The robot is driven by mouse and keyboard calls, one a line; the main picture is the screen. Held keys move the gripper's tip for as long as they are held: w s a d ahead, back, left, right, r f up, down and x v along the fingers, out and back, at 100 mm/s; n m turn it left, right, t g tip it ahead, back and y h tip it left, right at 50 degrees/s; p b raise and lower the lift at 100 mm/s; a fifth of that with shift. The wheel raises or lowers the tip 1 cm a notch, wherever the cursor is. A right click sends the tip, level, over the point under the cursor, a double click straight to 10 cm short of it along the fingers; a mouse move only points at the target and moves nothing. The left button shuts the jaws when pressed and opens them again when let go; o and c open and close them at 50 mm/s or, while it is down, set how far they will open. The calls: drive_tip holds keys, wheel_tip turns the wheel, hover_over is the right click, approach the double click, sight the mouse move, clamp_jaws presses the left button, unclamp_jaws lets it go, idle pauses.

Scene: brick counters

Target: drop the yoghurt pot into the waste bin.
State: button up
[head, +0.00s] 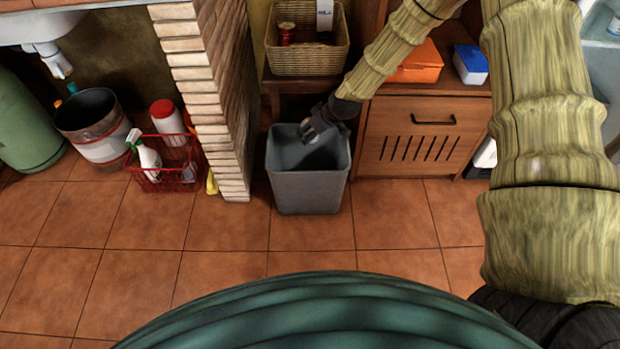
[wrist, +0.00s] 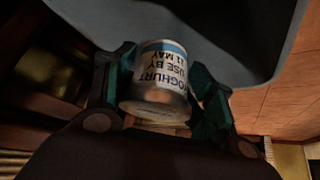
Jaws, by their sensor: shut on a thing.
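The waste bin (head: 307,191) is a grey, open-topped bin standing upright on the floor. Its wall and rim (wrist: 210,40) fill the top of the wrist view. The bin's bottom is not clearly visible.
A brick pillar (head: 213,90) stands left of the bin, and a wooden cabinet (head: 420,140) stands to its right. A wicker basket (head: 307,62) sits on a shelf behind. A red wire basket (head: 163,180) and a round bucket (head: 95,125) are further left. The tiled floor in front is clear.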

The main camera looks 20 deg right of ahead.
drive_tip(key=o, duration=1.3)
drive_tip(key=shift+c, duration=0.2)
drive_tip(key=shift+s+r, duration=0.1)
drive_tip(key=v, duration=1.1)
drive_tip(key=shift+r, duration=0.35)
drive_tip(key=shift+s+d, duration=0.1)
